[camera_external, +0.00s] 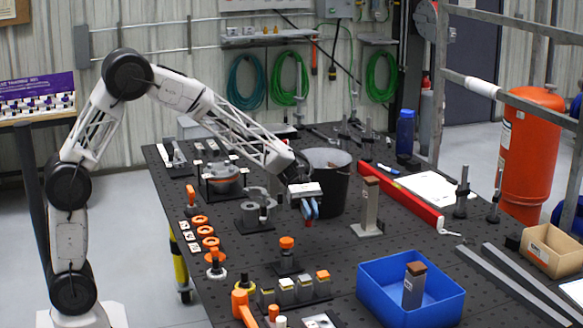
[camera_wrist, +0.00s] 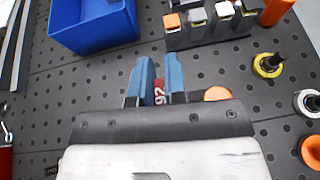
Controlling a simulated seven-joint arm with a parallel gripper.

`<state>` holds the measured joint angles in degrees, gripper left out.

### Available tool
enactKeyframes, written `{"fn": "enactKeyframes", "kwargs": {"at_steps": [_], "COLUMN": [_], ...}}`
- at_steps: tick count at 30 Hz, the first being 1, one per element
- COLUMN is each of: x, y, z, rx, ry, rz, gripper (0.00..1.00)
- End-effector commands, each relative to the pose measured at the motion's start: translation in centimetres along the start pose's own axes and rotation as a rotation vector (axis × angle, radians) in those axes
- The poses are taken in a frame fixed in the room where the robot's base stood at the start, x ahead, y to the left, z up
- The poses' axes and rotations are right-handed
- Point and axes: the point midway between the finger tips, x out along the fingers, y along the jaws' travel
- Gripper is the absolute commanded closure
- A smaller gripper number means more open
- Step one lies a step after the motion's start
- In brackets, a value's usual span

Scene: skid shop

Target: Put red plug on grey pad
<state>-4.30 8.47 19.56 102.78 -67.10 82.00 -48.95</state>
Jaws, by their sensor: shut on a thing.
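My gripper (camera_external: 309,208) is held above the middle of the dark perforated table, with its blue fingers pointing down. In the wrist view the gripper (camera_wrist: 155,78) is shut on the red plug (camera_wrist: 160,93), a small red piece marked 92. The fingers hide much of the plug; in the external view only a red bit (camera_external: 308,223) shows at the fingertips. I cannot pick out the grey pad for certain; a grey-topped block (camera_wrist: 197,16) stands in the row of blocks in the wrist view.
A blue bin (camera_external: 371,290) with a brown-topped post (camera_external: 414,288) inside stands at the front right. An orange-capped piece (camera_external: 287,243) stands close below and left of my gripper. A black bucket (camera_external: 335,196) is behind it. Another tall post (camera_external: 370,205) is to the right.

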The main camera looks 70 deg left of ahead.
Motion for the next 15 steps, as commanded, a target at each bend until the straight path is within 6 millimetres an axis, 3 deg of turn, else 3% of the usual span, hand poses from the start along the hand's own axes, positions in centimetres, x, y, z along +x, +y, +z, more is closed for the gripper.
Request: {"fn": "enactKeyframes", "kwargs": {"at_steps": [3,9,13,15], "x": [-1.6,-3.5,-4.6,-5.6], "y": [0.0,0.0,0.0,0.5], "z": [3.8,8.5,11.1,10.5], "rx": [0.004,0.003,0.002,-0.011], "ry": [0.000,0.000,0.001,0.002], "rz": [0.002,0.001,0.001,0.024], "gripper": [1.00,1.00,1.00,1.00]}}
